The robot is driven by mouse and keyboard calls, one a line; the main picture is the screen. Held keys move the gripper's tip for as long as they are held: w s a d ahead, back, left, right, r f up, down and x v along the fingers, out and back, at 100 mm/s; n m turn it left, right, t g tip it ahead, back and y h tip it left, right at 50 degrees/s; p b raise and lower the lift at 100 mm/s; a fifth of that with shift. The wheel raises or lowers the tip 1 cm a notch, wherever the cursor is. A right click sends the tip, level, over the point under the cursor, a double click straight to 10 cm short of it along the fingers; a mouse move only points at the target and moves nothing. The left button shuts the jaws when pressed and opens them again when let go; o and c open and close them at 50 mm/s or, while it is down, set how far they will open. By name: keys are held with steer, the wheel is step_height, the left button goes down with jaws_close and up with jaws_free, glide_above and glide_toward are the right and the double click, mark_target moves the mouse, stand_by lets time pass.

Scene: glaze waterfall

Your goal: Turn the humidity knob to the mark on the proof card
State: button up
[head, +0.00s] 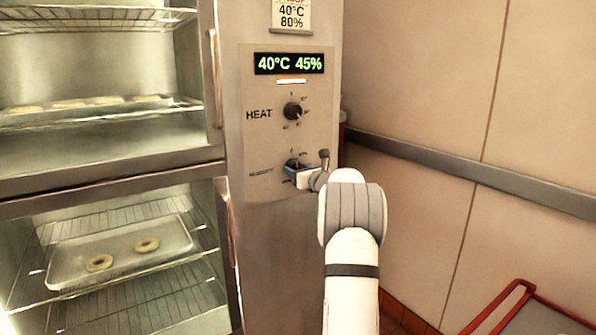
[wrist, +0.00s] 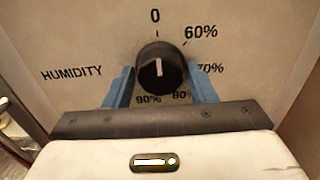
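The humidity knob (wrist: 162,70) is round and black with a white pointer line. In the wrist view the line points nearly straight up, close to the 0 mark; 60%, 70%, 80% and 90% run clockwise around it. My gripper (wrist: 162,85) has its blue fingers on either side of the knob, with what looks like a narrow gap on each side. The proof card (head: 292,14) reads 40°C 80%. The green display (head: 289,63) reads 40°C 45%.
The heat knob (head: 292,111) sits above on the same panel (head: 258,135). Glass-fronted chambers with trays of ring-shaped dough (head: 99,263) are at the left. A wall rail (head: 470,175) and a red-framed cart (head: 500,310) are at the right.

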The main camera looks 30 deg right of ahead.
steer(key=c, duration=0.6)
